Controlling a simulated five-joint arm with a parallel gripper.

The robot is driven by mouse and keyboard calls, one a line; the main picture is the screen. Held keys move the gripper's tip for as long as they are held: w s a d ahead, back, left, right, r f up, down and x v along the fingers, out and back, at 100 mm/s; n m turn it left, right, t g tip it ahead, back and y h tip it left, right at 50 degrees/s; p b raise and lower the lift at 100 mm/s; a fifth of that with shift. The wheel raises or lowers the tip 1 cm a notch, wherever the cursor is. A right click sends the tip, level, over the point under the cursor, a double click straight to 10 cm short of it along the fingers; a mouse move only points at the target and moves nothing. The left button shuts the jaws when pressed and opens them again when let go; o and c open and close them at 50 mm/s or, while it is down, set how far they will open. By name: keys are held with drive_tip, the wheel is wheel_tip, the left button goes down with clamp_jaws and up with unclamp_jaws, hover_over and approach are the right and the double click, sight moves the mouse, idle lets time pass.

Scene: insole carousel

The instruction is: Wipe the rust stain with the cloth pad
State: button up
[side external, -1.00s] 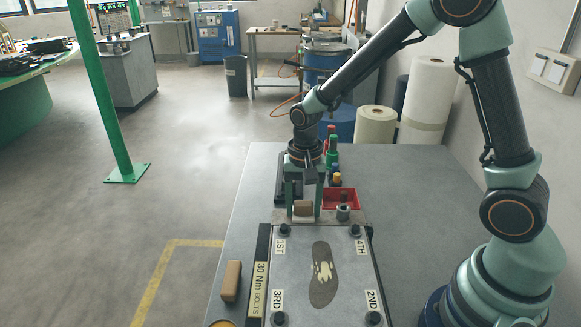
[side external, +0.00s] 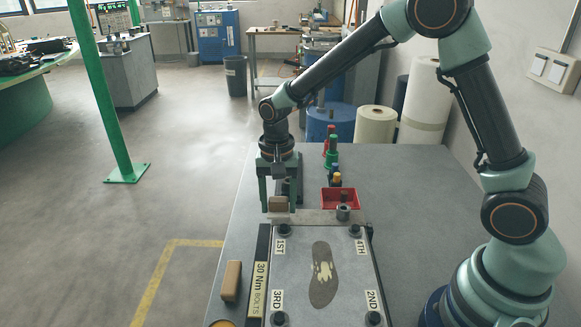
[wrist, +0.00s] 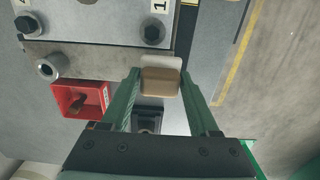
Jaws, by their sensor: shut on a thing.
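The cloth pad (side external: 279,204) is a tan block with a whitish layer under it. My gripper (side external: 279,200) is shut on the block, one green finger on each side. In the wrist view the cloth pad (wrist: 160,81) sits between the fingertips, and its pale underside layer overlaps the end of a flat metal strip. The metal strip (side external: 320,216) runs along the far edge of the bolted plate and looks greyish brown. I cannot make out a distinct rust stain on it; part of the strip is hidden by the pad. Whether the pad touches the strip is hard to tell.
The plate (side external: 295,262) has corner bolts and a dark insole (side external: 323,275) with a pale patch. A red bin (side external: 340,198) and a metal nut or socket (side external: 343,213) stand right of my gripper. Another brown block (side external: 231,281) lies left of the plate. Table at right is clear.

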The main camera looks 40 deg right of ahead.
drive_tip(key=shift+r, duration=3.55)
drive_tip(key=shift+w, duration=0.1)
